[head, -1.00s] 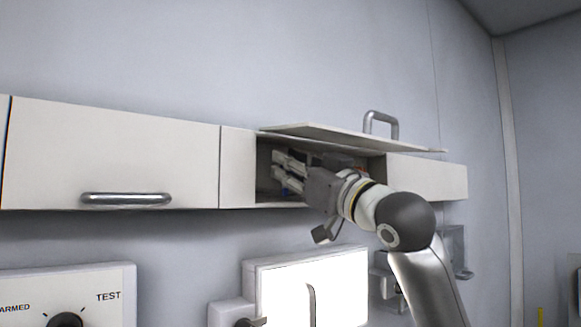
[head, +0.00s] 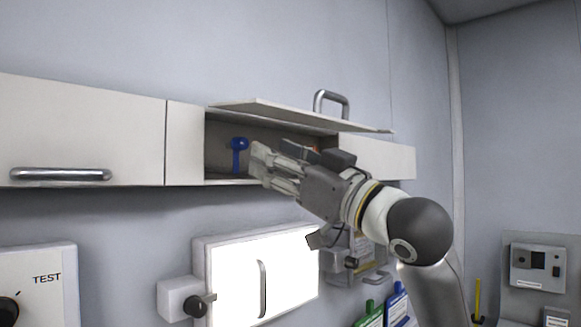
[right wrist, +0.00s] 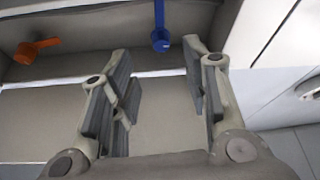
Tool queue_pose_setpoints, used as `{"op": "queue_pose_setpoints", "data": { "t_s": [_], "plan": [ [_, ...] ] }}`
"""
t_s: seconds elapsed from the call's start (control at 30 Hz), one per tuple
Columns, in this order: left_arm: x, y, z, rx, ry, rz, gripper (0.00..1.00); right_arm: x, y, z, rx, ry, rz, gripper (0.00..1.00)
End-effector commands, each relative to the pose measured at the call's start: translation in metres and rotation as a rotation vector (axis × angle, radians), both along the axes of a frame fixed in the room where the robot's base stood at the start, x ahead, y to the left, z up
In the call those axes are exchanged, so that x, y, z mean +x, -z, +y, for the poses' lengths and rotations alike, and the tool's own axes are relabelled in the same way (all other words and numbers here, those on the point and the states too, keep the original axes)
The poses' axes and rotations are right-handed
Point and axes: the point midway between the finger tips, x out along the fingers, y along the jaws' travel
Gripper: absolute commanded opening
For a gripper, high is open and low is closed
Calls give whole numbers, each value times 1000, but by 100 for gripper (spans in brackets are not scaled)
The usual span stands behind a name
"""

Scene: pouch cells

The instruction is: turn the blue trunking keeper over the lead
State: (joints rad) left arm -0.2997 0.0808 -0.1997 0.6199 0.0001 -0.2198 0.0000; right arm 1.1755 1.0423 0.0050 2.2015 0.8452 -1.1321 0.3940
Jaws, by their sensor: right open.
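The blue trunking keeper (head: 239,146) is inside the open wall compartment, near its left side, with a rounded end at the top and a narrow bar hanging down. In the right wrist view the keeper (right wrist: 160,36) lies beyond and between my fingers, apart from them. My right gripper (head: 262,166) is open and empty at the front of the compartment, to the right of the keeper. Its two spread fingers (right wrist: 158,75) show in the right wrist view. I cannot make out the lead. My left gripper is not in view.
The raised flap (head: 300,115) with its handle stands out just above my right gripper. An orange keeper-like part (right wrist: 38,48) is also in the compartment. A bright white panel (head: 262,278) is on the wall below. Closed cabinet fronts (head: 80,130) flank the opening.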

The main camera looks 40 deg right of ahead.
Motion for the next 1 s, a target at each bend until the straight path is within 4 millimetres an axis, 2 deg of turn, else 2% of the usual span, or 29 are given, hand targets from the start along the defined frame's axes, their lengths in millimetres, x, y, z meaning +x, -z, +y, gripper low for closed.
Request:
{"op": "queue_pose_setpoints", "data": {
  "t_s": [0.1, 0.3, 1.0],
  "plan": [
    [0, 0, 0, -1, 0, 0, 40, -14, 7, -2, -1, 2, 3, 43],
    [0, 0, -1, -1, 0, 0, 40, -27, 12, -4, -1, 1, 1, 43],
    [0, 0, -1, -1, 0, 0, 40, -29, 12, -4, 0, -1, 0, 43]
  ]
}}
